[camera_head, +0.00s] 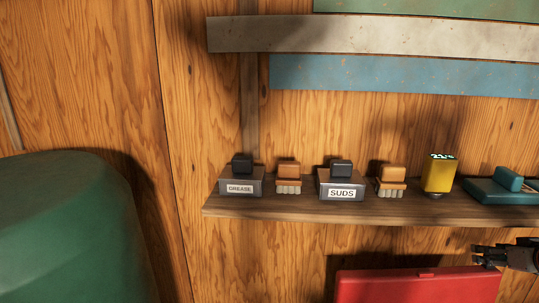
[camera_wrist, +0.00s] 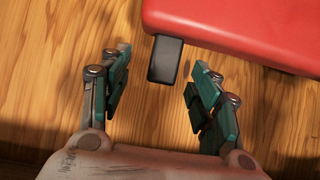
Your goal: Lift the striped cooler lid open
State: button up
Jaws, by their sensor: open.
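A red lid-like panel (camera_head: 415,287) shows at the bottom right of the head view, below the shelf and cut off by the frame. No stripes show on it, and the cooler's body is out of view. In the wrist view a red slab (camera_wrist: 245,28) with rounded edges fills the top right. A dark rectangular tab (camera_wrist: 166,58) sticks out from its edge. My gripper (camera_wrist: 160,62) is open, with the tab between its fingertips in the picture; I see no contact. In the head view my gripper (camera_head: 482,254) is at the right, just above the red panel's right end.
A wooden shelf (camera_head: 300,207) above the red panel holds a GREASE box (camera_head: 240,188), a SUDS box (camera_head: 341,192), brushes (camera_head: 288,177), a yellow item (camera_head: 438,174) and a teal item (camera_head: 495,192). A large green rounded object (camera_head: 70,235) stands at left. Wooden wall behind.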

jog(key=shift+s+r, duration=0.1)
jog(key=p+v, duration=0.2)
jog(key=v, duration=0.4)
jog(key=shift+s+r, duration=0.2)
jog(key=shift+s, duration=0.15)
dwell(0.4)
